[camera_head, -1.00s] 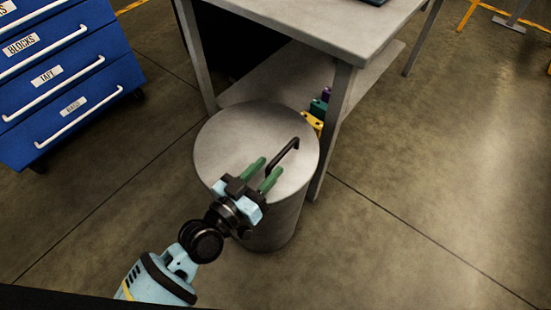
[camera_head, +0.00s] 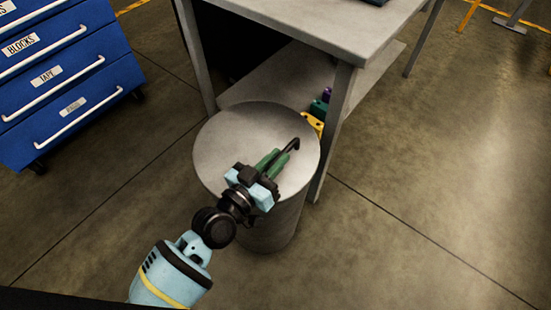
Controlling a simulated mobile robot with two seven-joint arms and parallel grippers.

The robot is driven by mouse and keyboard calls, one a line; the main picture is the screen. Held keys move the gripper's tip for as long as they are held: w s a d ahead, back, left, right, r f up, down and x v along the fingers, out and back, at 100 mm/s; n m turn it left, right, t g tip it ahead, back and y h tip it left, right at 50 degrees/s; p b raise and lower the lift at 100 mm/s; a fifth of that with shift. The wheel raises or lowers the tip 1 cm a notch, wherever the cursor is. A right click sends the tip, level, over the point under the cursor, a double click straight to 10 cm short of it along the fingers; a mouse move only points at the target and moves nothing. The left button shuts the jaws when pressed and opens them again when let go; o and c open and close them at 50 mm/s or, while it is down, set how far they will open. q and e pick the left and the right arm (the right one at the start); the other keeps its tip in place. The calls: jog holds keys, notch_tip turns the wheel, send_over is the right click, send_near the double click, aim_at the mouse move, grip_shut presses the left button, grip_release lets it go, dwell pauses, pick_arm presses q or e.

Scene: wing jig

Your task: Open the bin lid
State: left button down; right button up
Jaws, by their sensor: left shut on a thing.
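The bin (camera_head: 275,228) is a grey cylinder standing on the floor beside the workbench. Its round grey lid (camera_head: 222,138) lies flat on top. A dark bar handle (camera_head: 293,145) stands on the lid, and its far end shows beyond my fingers. My left gripper (camera_head: 277,158) is over the lid, its green fingers closed together on the handle. The near part of the handle is hidden by the fingers. My right gripper is not in view.
A grey workbench (camera_head: 345,30) stands right behind the bin, one leg (camera_head: 335,125) close to its right side. Yellow, green and purple items (camera_head: 316,115) sit on its lower shelf. A blue drawer cabinet (camera_head: 65,75) is at the left.

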pick_arm(q)
jog(key=shift+r, duration=0.1)
